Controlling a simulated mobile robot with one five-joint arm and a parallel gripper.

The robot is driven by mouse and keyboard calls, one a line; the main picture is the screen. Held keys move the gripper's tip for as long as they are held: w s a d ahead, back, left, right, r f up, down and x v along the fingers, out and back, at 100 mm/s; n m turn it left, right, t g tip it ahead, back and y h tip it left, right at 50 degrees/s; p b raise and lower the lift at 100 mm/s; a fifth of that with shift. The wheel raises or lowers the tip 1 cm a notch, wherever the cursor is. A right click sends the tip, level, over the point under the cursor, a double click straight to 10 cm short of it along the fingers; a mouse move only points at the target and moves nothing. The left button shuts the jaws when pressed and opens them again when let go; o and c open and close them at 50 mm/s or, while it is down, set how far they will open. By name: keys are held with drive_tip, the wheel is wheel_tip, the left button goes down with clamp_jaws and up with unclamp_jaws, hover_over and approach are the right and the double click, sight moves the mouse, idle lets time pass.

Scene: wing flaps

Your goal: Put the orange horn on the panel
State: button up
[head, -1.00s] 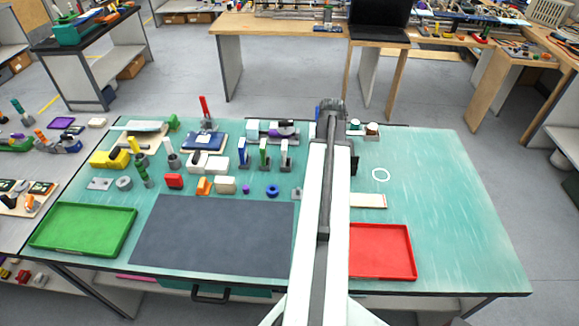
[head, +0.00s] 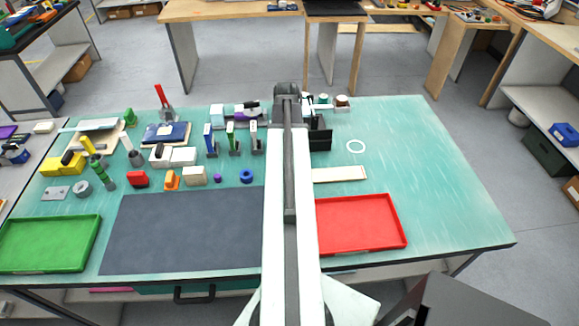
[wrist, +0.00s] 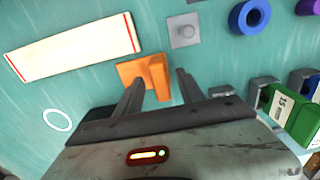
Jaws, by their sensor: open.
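The orange horn (wrist: 157,72) lies on the green table in the wrist view. It has a flat base and a raised part. My gripper (wrist: 161,75) is open, with its fingers on either side of the horn's raised part; I cannot tell whether they touch it. The panel is a cream strip (wrist: 75,46) with red lines near its ends. It lies flat to the left of the horn, with a small gap. In the head view the panel (head: 340,174) shows right of my arm, which hides the horn and my fingers.
A grey plate with a knob (wrist: 184,30) and a blue ring (wrist: 250,17) lie near the horn. A green block (wrist: 293,112) stands at right. A red tray (head: 398,242) lies in front of the panel.

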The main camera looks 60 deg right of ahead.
wheel_tip(320, 180, down, 2)
drive_tip(key=shift+f+b, duration=0.2)
drive_tip(key=shift+b, duration=0.3)
drive_tip(key=shift+r, duration=0.15)
clamp_jaws()
drive_tip(key=shift+r+p, duration=0.1)
drive_tip(key=shift+p, duration=0.2)
